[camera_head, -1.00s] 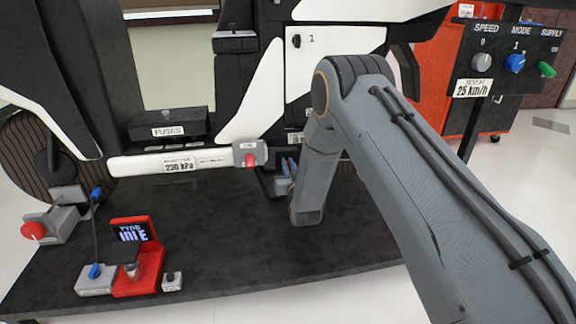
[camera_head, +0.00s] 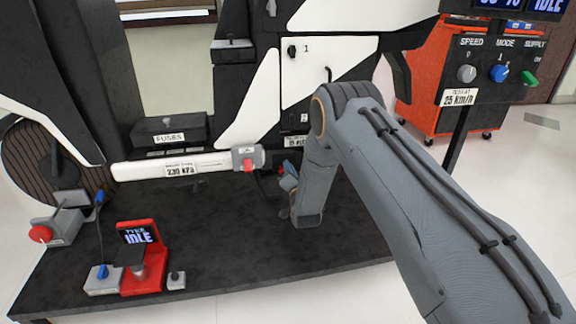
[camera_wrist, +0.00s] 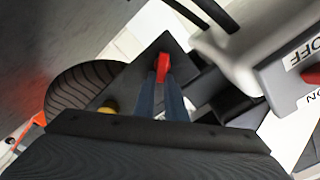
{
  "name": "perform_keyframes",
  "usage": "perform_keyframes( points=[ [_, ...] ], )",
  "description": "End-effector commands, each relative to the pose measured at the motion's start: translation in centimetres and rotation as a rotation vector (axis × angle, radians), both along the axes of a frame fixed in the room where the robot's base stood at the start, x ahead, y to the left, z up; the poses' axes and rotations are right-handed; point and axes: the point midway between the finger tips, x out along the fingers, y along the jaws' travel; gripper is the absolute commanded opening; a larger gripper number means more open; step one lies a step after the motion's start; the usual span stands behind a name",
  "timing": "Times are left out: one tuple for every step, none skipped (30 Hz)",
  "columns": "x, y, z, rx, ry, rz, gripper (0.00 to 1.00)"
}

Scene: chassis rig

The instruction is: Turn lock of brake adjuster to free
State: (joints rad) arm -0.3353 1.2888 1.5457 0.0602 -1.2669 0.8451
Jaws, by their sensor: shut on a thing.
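In the wrist view a small red lever (camera_wrist: 163,66), which looks like the lock of the brake adjuster, stands out from a dark angular plate (camera_wrist: 180,47). My gripper (camera_wrist: 162,82) has its two blue-grey fingers shut on this red lever. The lever's markings are not visible, so I cannot tell its setting. In the head view my gripper (camera_head: 288,171) is small and partly hidden behind my forearm, low beside the chassis frame. The lock itself is not clear there.
A pale housing (camera_wrist: 255,45) with OFF and ON labels is close on the right in the wrist view. A ribbed black tyre (camera_wrist: 85,88) is at left.

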Motion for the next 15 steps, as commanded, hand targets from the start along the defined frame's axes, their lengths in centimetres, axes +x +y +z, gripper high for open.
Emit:
perform_keyframes(
  points=[
    [-0.57,0.27,-0.87,0.034,0.030,0.009,0.00],
    [-0.57,0.26,-0.91,0.062,0.038,0.009,0.00],
    [-0.58,0.25,-0.98,0.099,0.048,0.009,0.00],
    [-0.59,0.26,-1.03,0.125,0.056,0.010,0.00],
    [-0.60,0.25,-1.10,0.152,0.064,0.010,0.00],
    [-0.59,0.26,-1.17,0.190,0.075,0.010,0.00],
    [-0.59,0.26,-1.22,0.217,0.082,0.010,0.00],
    [-0.59,0.27,-1.27,0.243,0.091,0.011,0.00],
    [-0.60,0.27,-1.33,0.279,0.101,0.011,0.00],
    [-0.61,0.29,-1.38,0.304,0.108,0.011,0.00],
    [-0.62,0.29,-1.44,0.330,0.116,0.012,0.00],
    [-0.62,0.31,-1.52,0.362,0.125,0.012,0.00],
    [-0.63,0.32,-1.58,0.386,0.133,0.012,0.00],
    [-0.63,0.33,-1.63,0.410,0.140,0.012,0.00],
    [-0.63,0.35,-1.69,0.440,0.149,0.013,0.00]
  ],
)
